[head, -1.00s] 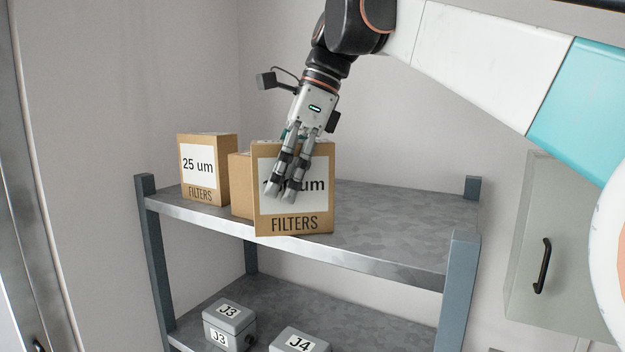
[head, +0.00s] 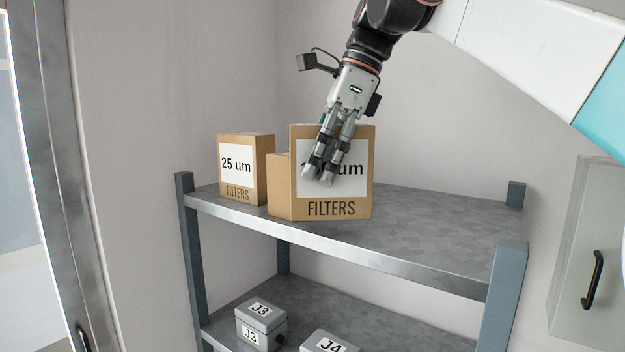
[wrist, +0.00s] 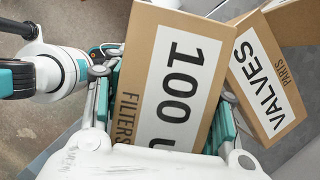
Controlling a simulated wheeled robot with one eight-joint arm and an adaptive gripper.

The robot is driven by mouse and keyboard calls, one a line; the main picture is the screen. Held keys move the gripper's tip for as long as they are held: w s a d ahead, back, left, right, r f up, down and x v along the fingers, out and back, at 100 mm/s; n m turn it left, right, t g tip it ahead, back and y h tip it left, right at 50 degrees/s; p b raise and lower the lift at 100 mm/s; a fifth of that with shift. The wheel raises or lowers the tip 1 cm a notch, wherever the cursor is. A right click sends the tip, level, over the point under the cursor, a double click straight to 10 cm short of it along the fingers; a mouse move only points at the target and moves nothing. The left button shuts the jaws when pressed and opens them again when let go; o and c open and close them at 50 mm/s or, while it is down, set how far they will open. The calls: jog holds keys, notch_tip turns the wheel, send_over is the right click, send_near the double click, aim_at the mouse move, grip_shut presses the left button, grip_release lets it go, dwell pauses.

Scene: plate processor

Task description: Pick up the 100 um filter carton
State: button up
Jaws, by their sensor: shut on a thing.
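The 100 um filter carton (head: 364,190) is a brown box with a white label and the word FILTERS below it. In the head view it is above the top shelf's front edge, appearing slightly raised and upright. My gripper (head: 325,176) is shut on it, with fingers across the front label that hide part of the number. The wrist view shows the carton (wrist: 172,75) with its "100 u" label between my gripper's fingers (wrist: 165,110). The carton's underside and the far finger are hidden in the head view.
The 25 um filter carton (head: 262,172) stands on the top shelf (head: 440,229) at left. A carton (head: 281,190) is partly hidden behind the held one; the wrist view shows a VALVES carton (wrist: 265,80) beside it. Boxes J3 (head: 260,318) and J4 (head: 330,343) sit below. The shelf's right side is clear.

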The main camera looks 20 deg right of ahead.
jog(key=shift+r, duration=3.7)
